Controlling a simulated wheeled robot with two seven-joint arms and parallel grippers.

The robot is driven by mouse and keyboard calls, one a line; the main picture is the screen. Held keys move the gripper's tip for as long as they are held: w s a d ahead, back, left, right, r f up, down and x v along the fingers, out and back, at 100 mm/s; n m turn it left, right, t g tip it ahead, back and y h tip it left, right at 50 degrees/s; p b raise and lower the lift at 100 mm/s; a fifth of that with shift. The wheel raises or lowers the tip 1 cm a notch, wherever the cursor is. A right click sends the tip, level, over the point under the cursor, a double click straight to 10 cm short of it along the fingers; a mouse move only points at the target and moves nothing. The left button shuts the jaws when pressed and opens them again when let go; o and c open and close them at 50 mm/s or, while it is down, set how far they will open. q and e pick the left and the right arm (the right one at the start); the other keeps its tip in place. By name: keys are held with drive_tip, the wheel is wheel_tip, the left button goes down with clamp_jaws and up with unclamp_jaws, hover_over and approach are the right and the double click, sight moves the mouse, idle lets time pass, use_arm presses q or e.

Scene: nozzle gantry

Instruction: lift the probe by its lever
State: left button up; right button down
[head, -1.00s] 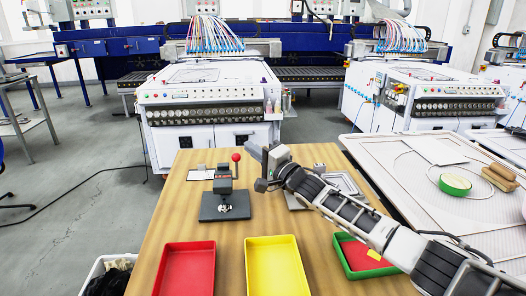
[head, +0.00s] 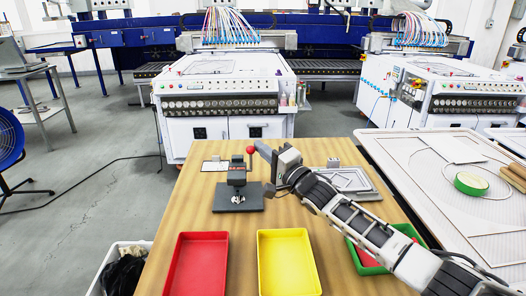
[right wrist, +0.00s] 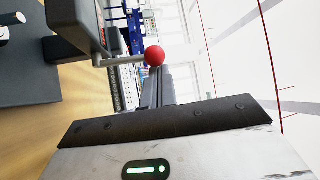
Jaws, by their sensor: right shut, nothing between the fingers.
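A dark test stand (head: 237,178) on a black base plate (head: 222,204) stands on the wooden table. Its lever ends in a red ball knob (head: 251,149), which also shows in the right wrist view (right wrist: 154,56) on a thin grey rod (right wrist: 122,61). A small pale patterned piece (head: 237,199) lies on the base, under the stand's head. I cannot make out the probe's tip. My right gripper (head: 261,149) is shut and empty, with its fingertips close beside the knob. I cannot tell whether they touch it. My left gripper is out of view.
A red tray (head: 198,283), a yellow tray (head: 288,281) and a green-rimmed tray (head: 367,270) line the table's front. A grey frame (head: 372,192) lies right of the stand, partly behind my right arm. A large white machine (head: 228,101) stands behind the table.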

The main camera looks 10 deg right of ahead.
drive_tip(key=shift+s+n+y+b, duration=0.2)
drive_tip(key=shift+n+y+b, duration=0.1)
drive_tip(key=shift+n+b, duration=0.15)
drive_tip(key=shift+s+a+f, duration=0.1)
drive_tip(key=shift+s, duration=0.25)
drive_tip(key=shift+s+a+f, duration=0.15)
drive_tip(key=shift+s+f, duration=0.1)
drive_tip(key=shift+s, duration=0.3)
drive_tip(key=shift+s+a+f, duration=0.1)
drive_tip(key=shift+s+f, duration=0.1)
drive_tip(key=shift+s, duration=0.35)
drive_tip(key=shift+s+f, duration=0.1)
drive_tip(key=shift+s, duration=0.1)
approach(253, 152)
drive_tip(key=s+d, duration=0.4)
drive_tip(key=s, duration=0.3)
drive_tip(key=shift+s+d+r, duration=0.15)
drive_tip(key=shift+s+r, duration=0.1)
drive_tip(key=shift+s, duration=0.1)
